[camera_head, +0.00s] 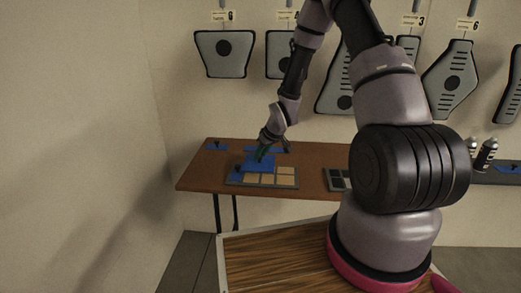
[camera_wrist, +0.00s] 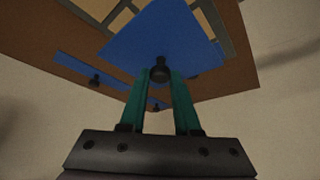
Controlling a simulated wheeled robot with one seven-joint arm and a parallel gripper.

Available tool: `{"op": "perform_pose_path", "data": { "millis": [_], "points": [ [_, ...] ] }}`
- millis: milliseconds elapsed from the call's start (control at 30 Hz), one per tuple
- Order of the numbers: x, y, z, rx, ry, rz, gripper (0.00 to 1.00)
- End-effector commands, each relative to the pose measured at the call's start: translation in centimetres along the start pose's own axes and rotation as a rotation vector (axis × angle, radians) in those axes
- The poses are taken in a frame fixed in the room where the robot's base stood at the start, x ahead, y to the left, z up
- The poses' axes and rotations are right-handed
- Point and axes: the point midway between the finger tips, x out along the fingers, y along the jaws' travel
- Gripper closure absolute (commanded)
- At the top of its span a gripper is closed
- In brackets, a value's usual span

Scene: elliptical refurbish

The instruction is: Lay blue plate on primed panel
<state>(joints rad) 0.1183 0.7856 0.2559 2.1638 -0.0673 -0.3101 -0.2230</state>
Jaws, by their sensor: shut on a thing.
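My gripper (camera_head: 262,155) is over the left part of the brown table. In the wrist view its green fingers (camera_wrist: 160,80) are shut on the dark knob of a blue plate (camera_wrist: 165,35). This blue plate (camera_head: 259,164) appears over the back edge of a grey-framed panel (camera_head: 285,180) with tan squares. The panel (camera_wrist: 130,14) also shows behind the plate in the wrist view. I cannot tell whether plate and panel touch. Another blue piece (camera_head: 239,171) is at the panel's left part.
Another blue plate with a knob (camera_head: 217,147) lies at the table's back left. A blue strip (camera_wrist: 75,72) with a knob shows in the wrist view. A dark tray (camera_head: 338,180) is to the right, partly behind my arm. Grey panels (camera_head: 223,54) hang on the wall.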

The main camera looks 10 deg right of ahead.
Motion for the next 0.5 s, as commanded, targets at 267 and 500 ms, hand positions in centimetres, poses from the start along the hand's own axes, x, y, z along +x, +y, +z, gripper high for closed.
{"op": "perform_pose_path", "data": {
  "millis": [267, 500],
  "points": [
    [2.0, 0.0, 1.1, 0.000, 0.000, 0.000, 1.00],
    [3.5, 0.0, 2.0, 0.000, 0.000, 0.000, 1.00]
  ]
}}
